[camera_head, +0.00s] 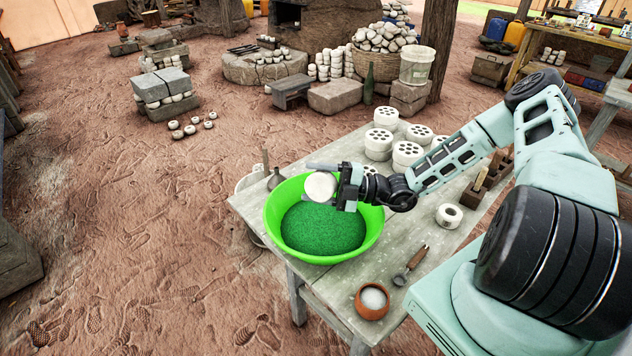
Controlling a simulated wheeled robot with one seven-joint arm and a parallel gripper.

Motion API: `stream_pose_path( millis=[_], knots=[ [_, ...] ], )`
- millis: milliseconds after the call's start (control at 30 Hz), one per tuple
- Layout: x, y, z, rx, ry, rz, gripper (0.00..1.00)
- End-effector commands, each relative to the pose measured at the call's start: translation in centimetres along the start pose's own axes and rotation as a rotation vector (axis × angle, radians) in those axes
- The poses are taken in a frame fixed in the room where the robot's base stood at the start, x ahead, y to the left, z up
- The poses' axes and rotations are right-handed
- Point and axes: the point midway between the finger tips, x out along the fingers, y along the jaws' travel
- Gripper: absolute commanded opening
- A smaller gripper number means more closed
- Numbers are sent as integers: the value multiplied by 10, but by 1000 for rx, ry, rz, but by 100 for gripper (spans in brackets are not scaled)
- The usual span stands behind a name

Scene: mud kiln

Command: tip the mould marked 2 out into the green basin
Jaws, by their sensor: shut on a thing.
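My gripper (340,188) is shut on a round white mould (320,186). It holds the mould over the green basin (373,222), which stands at the table's left end. The mould looks turned on its side, with a pale round face towards the camera. I cannot make out a number on it, and I cannot tell what is inside it. Green grains cover the bottom of the basin.
Several white moulds with holed tops (380,140) stand behind my arm on the wooden table (428,232). A white ring (449,215), a wooden-handled tool (410,266) and a brown bowl of white powder (372,301) lie nearer.

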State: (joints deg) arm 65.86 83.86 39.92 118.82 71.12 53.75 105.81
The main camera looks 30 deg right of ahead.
Motion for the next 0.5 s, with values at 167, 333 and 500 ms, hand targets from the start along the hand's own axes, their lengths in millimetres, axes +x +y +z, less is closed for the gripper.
stream_pose_path(
  millis=[167, 333, 500],
  knots=[
    [2, 11, -4, -148, 1, -62, 33],
    [2, 13, -4, -304, 1, -128, 33],
    [3, 16, -5, -455, 0, -190, 33]
  ],
)
